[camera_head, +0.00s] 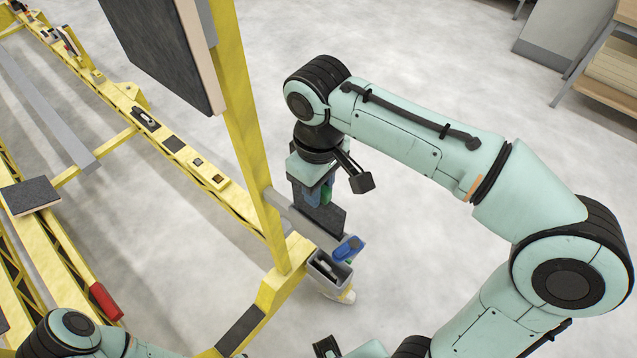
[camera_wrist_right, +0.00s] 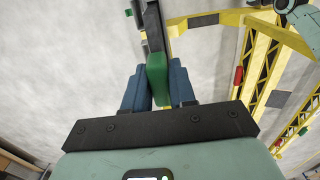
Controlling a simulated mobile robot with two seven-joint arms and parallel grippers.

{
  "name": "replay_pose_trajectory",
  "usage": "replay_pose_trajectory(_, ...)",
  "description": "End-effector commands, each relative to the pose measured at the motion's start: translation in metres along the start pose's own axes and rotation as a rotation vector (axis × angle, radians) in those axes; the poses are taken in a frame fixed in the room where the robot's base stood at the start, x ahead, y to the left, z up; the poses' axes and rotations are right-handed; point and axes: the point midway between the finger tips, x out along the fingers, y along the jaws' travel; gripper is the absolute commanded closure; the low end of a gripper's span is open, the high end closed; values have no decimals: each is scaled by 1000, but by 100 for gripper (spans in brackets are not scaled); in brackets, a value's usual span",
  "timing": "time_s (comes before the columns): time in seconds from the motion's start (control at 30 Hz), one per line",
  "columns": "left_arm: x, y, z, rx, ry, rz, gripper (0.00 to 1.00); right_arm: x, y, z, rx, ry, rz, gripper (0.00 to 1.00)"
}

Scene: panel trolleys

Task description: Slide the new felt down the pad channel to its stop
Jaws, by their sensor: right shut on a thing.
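My right gripper (camera_head: 319,192) points down beside the trolley's front upright. In the wrist view its blue fingers are shut on a green piece (camera_wrist_right: 157,75), which I take to be the new felt. Below the fingers in the head view is a dark plate (camera_head: 325,217) by a grey bar (camera_head: 290,212), perhaps the pad channel. I cannot tell how the felt sits in it, and no stop is clear. My left gripper is not in view.
A grey open box (camera_head: 329,268) with a blue item (camera_head: 348,249) at its edge sits on the trolley's corner. The yellow upright (camera_head: 247,130) carries a dark panel (camera_head: 160,45) close left of my right arm. Bare floor lies behind the arm.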

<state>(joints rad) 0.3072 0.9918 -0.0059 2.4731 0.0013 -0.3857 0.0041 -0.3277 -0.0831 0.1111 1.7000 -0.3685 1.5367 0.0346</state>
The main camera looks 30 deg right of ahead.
Motion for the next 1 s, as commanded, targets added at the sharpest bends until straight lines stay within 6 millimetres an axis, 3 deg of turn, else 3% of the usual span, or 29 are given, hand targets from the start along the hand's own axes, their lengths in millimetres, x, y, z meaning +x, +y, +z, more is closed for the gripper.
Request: replay_pose_trajectory(1.0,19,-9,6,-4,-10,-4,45,27,0,0,0,-1,0,100)
